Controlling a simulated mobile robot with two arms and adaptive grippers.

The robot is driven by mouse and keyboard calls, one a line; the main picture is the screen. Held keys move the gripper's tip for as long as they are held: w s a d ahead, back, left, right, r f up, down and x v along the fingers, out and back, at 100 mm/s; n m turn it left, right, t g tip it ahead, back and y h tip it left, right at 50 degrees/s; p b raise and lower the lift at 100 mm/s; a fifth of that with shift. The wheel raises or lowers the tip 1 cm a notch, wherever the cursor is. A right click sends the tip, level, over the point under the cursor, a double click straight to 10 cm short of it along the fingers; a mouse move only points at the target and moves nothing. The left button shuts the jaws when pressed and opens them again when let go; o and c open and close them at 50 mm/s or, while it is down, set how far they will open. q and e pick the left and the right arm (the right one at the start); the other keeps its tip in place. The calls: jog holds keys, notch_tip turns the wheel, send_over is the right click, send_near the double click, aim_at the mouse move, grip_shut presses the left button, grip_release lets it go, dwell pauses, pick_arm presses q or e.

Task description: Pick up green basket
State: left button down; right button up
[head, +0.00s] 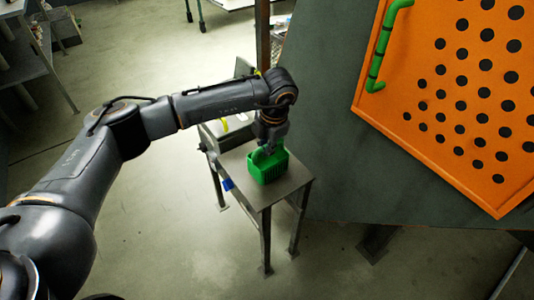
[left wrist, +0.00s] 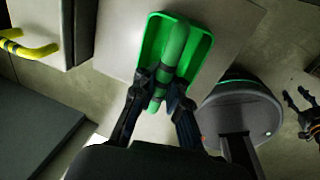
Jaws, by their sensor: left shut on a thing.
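The green basket (head: 268,169) stands on a small metal table, upright. It also shows in the left wrist view (left wrist: 202,55), with its thick green handle (left wrist: 174,50) crossing over the open top. The handle has dark bands. My left gripper (head: 269,147) comes down on the basket from above. In the left wrist view its fingers (left wrist: 160,92) lie on both sides of the handle, shut on it. My right gripper (left wrist: 300,106) shows at the right edge of the left wrist view, away from the basket, with its fingers apart.
The small table (head: 287,187) has a bare top around the basket. A large orange panel (head: 440,130) with black holes and a green handle (head: 385,45) stands to the right. A grey box (head: 228,127) with yellow handle adjoins the table's back left.

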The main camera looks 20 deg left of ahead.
pick_arm(q)
jog(key=shift+r, duration=0.65)
jog(key=r, duration=0.2)
jog(key=shift+s+r, duration=0.2)
jog(key=shift+r, duration=0.1)
jog(key=s+d+r, duration=0.4)
jog(key=s+r, duration=0.5)
jog(key=s, duration=0.4)
jog(key=shift+p, duration=0.45)
pick_arm(e)
jog(key=f, duration=0.1)
jog(key=s+f, duration=0.1)
jog(key=shift+s+d+f, duration=0.1)
jog(key=shift+s+f, duration=0.1)
jog(key=shift+f, duration=0.15)
